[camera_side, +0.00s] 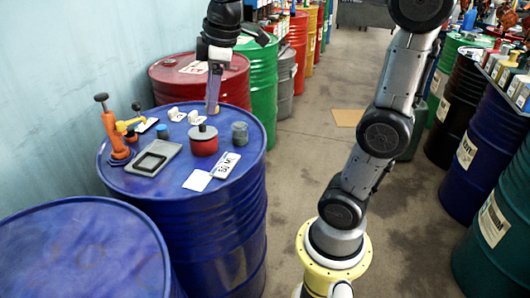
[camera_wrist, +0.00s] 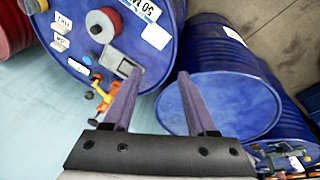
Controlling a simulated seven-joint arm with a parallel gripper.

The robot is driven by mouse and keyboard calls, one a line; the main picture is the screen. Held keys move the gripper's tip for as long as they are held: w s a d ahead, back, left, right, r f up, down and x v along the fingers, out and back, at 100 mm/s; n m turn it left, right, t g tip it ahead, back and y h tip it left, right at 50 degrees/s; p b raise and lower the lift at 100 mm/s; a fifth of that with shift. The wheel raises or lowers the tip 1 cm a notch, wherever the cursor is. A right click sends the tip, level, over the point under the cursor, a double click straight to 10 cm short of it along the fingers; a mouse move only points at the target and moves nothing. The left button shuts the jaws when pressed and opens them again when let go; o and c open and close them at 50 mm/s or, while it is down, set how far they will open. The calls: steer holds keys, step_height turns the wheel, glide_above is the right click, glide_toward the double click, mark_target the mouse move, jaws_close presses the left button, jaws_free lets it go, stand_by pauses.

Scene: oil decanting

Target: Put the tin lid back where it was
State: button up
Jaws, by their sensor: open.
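A red tin (camera_side: 203,146) stands on the blue drum top, with a flat grey round lid (camera_side: 203,132) and a small knob on it. The lid appears to sit on the tin. In the wrist view the red tin (camera_wrist: 108,14) and its grey lid (camera_wrist: 98,27) are at the upper left. My gripper (camera_side: 213,108) is above the back part of the drum top, behind the tin. In the wrist view my gripper (camera_wrist: 157,74) has its two fingers wide apart with nothing between them. The lid is apart from the fingers.
A grey tray (camera_side: 169,151), an orange hand pump (camera_side: 113,135), a small blue-grey cylinder (camera_side: 239,133), a number plate (camera_side: 226,165), a white card (camera_side: 197,181) and white blocks (camera_side: 196,117) crowd the drum top (camera_side: 240,188). Another blue drum (camera_side: 80,250) stands in front, its top bare.

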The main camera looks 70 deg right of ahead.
steer(key=s+a+f+m+t, duration=0.1)
steer(key=s+a+f+m, duration=0.2)
steer(key=s, duration=0.4)
steer(key=s+a+f+m+t, duration=0.1)
steer(key=s+a+f+m, duration=0.2)
steer(key=s+f, duration=0.2)
steer(key=shift+s+a+f+y, duration=0.15)
steer(key=shift+s+y, duration=0.15)
steer(key=shift+s, duration=0.85)
